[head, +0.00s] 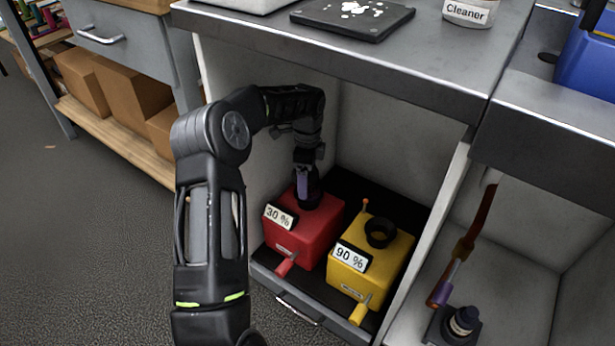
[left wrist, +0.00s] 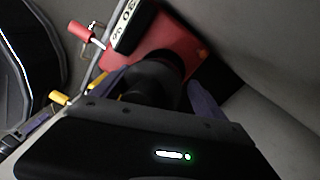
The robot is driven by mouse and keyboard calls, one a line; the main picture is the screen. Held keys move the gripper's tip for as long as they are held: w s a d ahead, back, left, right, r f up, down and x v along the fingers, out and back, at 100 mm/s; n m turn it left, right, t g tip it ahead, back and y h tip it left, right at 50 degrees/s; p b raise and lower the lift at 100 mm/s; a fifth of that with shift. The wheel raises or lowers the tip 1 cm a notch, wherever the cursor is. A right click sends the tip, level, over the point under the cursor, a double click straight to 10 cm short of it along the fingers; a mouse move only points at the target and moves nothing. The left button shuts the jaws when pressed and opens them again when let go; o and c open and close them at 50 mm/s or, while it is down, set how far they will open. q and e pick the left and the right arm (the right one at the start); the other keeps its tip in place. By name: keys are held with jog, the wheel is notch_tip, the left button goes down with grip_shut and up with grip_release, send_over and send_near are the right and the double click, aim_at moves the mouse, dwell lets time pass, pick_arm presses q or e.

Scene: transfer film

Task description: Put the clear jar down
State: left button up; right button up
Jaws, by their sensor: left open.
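My left gripper (head: 305,190) is inside the open cabinet, directly over the red box (head: 312,238) labelled "30 %". Its purple fingers are open, one on each side of a dark round piece (left wrist: 160,75) at the top of that box in the left wrist view. I cannot make out a clear jar in either view; the gripper and the dark round piece hide what is between the fingers. A yellow box (head: 388,245) labelled "90 %" stands to the right, with an empty-looking black ring (head: 381,233) on top. My right gripper is not in view.
The cabinet side walls and the counter (head: 420,75) above enclose my left arm closely. A black plate (head: 352,18) with white bits and a "Cleaner" container (head: 470,12) stand on the counter. A dark bottle (head: 464,321) is in the right compartment. Cardboard boxes (head: 130,92) sit on the left shelf.

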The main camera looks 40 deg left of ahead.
pick_arm(q)
jog(key=r+p, duration=0.2)
jog(key=r, duration=0.4)
jog(key=shift+w, duration=0.2)
dwell(0.9)
